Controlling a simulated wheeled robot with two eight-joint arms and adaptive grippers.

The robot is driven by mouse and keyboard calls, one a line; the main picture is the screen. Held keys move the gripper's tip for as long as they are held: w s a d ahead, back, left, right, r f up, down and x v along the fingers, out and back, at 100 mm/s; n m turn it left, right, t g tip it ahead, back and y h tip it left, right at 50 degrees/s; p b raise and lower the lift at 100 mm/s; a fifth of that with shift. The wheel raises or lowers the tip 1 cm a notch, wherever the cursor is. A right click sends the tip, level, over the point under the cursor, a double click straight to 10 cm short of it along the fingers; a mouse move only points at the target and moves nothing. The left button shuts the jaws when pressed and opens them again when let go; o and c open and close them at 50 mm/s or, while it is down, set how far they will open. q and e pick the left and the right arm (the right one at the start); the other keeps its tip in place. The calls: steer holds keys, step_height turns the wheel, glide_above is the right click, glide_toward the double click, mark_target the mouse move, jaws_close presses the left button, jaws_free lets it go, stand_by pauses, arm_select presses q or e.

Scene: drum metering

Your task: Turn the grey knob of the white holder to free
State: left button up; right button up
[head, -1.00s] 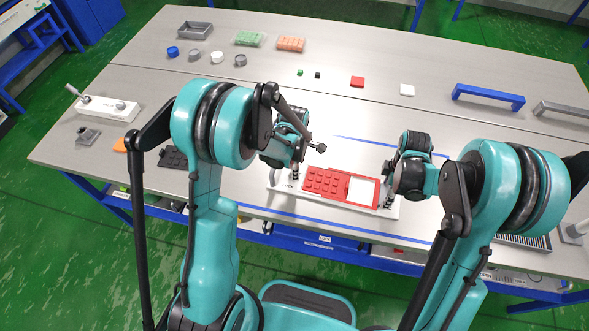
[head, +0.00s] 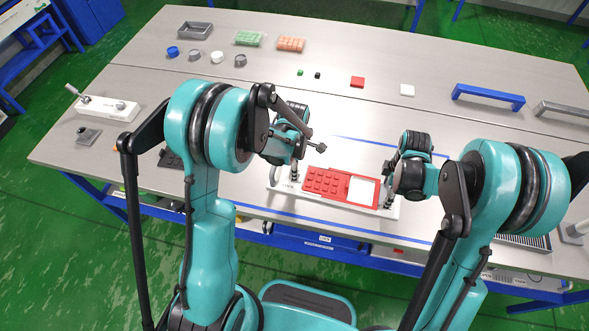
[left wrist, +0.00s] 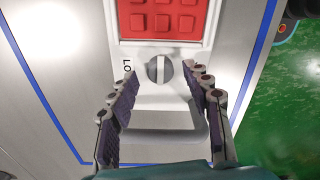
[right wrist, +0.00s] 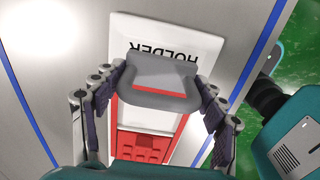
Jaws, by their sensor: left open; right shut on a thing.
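The white holder (head: 393,211) lies on the table in front of me with a red piece with raised squares (head: 322,182) on it. Its grey knob (left wrist: 158,70) is round, with a raised ridge running up and down in the left wrist view, beside partly visible lettering "LO". The knob is hidden in the head view. My left gripper (head: 296,174) is open over that end, its fingers spread on either side of the knob. A grey handle (left wrist: 205,130) is below the knob there. My right gripper (head: 388,198) is shut on the grey handle (right wrist: 160,98) at the holder's other end.
A white block with a lever (head: 108,107) and a small grey part (head: 88,135) are at the left. Caps, coloured trays, a red square (head: 357,82), a white square (head: 407,90) and a blue handle (head: 488,96) lie farther back.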

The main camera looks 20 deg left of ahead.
arm_select(q)
step_height(320, 180, up, 11)
stand_by(0.3)
steer(key=shift+f, duration=0.1)
arm_select(e)
steer(key=o, duration=1.9)
steer(key=shift+o, duration=0.2)
